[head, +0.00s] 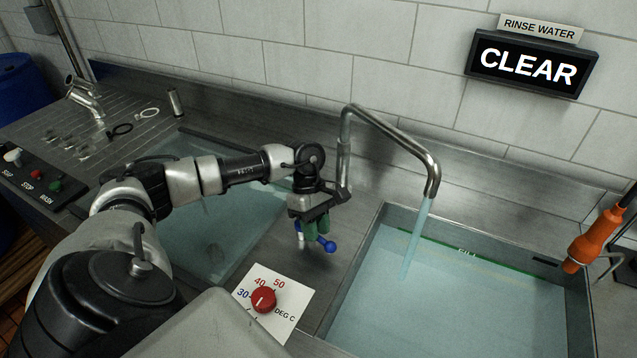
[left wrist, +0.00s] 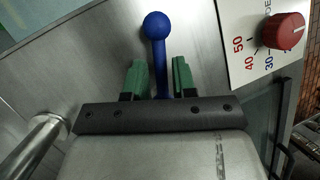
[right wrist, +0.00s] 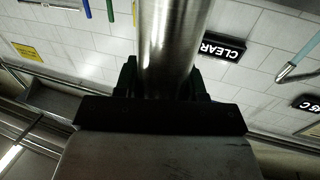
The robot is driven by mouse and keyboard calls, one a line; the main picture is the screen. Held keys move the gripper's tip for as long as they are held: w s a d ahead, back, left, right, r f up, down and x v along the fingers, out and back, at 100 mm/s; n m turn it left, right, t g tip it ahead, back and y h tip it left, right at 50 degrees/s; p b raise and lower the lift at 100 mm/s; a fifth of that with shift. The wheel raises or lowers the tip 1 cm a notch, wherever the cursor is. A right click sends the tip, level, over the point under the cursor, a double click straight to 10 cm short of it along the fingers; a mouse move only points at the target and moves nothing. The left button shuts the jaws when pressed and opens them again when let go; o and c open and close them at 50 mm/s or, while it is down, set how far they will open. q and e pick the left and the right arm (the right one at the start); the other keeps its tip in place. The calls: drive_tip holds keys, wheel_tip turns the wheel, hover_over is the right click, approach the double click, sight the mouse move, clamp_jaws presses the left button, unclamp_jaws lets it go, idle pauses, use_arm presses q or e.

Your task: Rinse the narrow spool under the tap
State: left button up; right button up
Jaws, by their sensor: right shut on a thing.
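The tap (head: 432,185) runs, and a stream of water (head: 416,235) falls into the right basin (head: 345,290). My left gripper (head: 314,232) is at the divider left of the tap. Its green fingers are open around a blue ball-ended lever (left wrist: 157,50), with gaps on both sides. My right gripper (right wrist: 165,82) is out of the head view. In the right wrist view it is shut on a smooth metal cylinder (right wrist: 172,40), which looks like a spool. Its ends are hidden, so I cannot tell whether it is the narrow one.
A sign (head: 527,66) reads CLEAR. A red temperature knob (head: 264,299) sits on a white plate in front of my left gripper. The left basin (head: 190,240) holds water. Metal fittings (head: 85,97) and rings lie on the drainboard. An orange-handled tool (head: 593,238) hangs at right.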

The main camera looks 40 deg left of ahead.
use_arm(q)
drive_tip(key=shift+o, duration=1)
drive_tip(key=p+v, duration=0.3)
drive_tip(key=v, duration=0.9)
